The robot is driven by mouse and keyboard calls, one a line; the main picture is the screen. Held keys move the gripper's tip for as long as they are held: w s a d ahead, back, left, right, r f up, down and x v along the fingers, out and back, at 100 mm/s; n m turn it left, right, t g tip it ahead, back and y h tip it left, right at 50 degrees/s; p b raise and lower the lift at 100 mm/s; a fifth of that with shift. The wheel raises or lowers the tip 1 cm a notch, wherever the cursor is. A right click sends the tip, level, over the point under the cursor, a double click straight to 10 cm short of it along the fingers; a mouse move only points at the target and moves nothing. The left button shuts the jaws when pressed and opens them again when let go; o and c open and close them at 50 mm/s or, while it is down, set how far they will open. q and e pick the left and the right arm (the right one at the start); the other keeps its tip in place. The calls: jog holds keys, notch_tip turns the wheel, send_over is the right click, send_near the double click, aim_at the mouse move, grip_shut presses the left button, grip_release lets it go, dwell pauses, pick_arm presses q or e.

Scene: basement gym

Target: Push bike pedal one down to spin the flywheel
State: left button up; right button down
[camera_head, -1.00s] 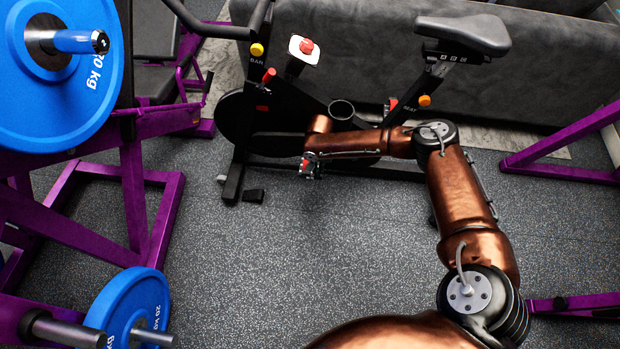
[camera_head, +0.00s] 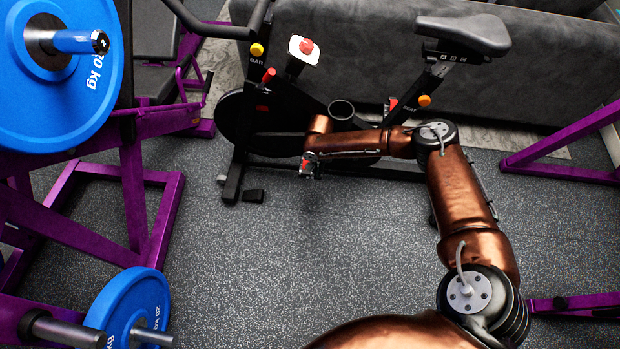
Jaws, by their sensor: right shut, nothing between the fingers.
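The exercise bike stands ahead of me, with its dark flywheel (camera_head: 232,122) low on the left and its black saddle (camera_head: 462,34) at the upper right. My copper right arm reaches in from the lower right across the bike's near side. My right gripper (camera_head: 308,168) is at the end of it, small in view, beside the lower frame. It is shut and empty. Pedal one cannot be made out clearly; the gripper and forearm cover the crank area. Whether the gripper touches a pedal, I cannot tell. My left gripper is not in view.
A purple rack (camera_head: 150,215) with blue weight plates (camera_head: 60,75) stands at the left. A grey padded block (camera_head: 370,60) is behind the bike. Purple frame legs (camera_head: 560,150) are at the right. The speckled floor (camera_head: 300,260) in front is clear.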

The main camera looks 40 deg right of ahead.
pick_arm(q)
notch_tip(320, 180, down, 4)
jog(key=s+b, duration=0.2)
jog(key=b, duration=0.2)
pick_arm(e)
jog(key=s+d+f, duration=0.2)
jog(key=f, duration=0.6)
jog(key=s+d+f, duration=0.2)
jog(key=s+f, duration=0.1)
jog(key=f, duration=0.5)
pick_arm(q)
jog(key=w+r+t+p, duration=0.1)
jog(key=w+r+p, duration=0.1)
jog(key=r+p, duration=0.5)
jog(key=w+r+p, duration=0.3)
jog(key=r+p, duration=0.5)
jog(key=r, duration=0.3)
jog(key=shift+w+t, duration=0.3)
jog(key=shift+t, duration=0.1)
pick_arm(e)
jog(key=s+a+r, duration=0.3)
jog(key=s+a, duration=0.1)
jog(key=a, duration=0.2)
jog(key=s+a+r, duration=0.3)
jog(key=s+a, duration=0.2)
jog(key=a, duration=0.2)
jog(key=shift+s, duration=0.15)
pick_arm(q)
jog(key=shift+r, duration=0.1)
